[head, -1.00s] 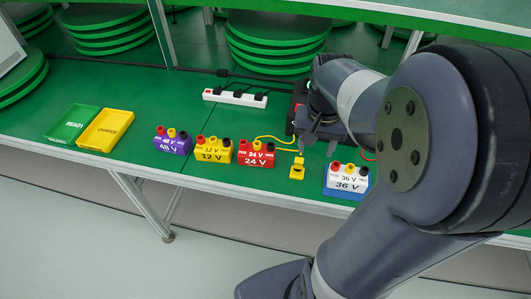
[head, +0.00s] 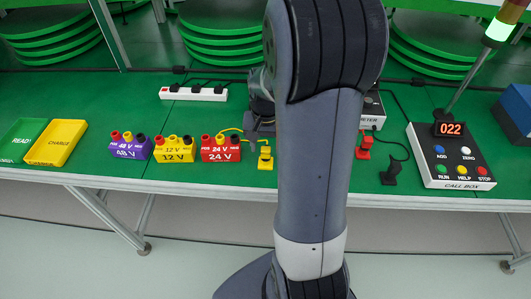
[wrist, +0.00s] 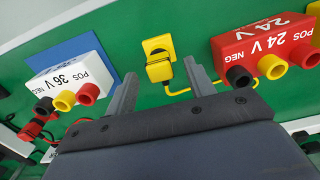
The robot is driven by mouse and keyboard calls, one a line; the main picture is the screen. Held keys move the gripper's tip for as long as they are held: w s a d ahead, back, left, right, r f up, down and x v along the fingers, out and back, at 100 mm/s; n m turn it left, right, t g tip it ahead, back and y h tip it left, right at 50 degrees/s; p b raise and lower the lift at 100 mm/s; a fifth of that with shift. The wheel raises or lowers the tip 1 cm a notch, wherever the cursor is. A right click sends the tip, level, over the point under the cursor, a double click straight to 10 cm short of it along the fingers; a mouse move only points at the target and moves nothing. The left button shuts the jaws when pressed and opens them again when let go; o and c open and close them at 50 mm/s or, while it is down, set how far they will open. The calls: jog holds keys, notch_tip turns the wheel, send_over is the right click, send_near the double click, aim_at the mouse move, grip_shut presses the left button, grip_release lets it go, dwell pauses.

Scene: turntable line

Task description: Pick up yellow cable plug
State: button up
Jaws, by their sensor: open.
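The yellow cable plug (head: 265,158) stands on the green table just right of the red 24 V block (head: 221,148), with its yellow cable trailing behind. In the wrist view, the plug (wrist: 160,70) appears between and just beyond the fingertips of my gripper (wrist: 158,80). My gripper is open and empty, with no visible contact with the plug. In the head view, my gripper (head: 258,128) is behind the plug and partly hidden by my arm.
A white 36 V block (wrist: 70,78) is left of the plug in the wrist view. Yellow 12 V (head: 175,149) and purple 48 V (head: 130,148) blocks stand left. Red (head: 363,148) and black (head: 391,172) plugs and a call box (head: 450,160) are right.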

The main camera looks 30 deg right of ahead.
aim_at(266, 148)
notch_tip(266, 148, down, 2)
jog(key=shift+f, duration=0.2)
jog(key=c, duration=1)
jog(key=shift+o, duration=0.2)
notch_tip(266, 148, up, 10)
jog(key=shift+p, duration=0.35)
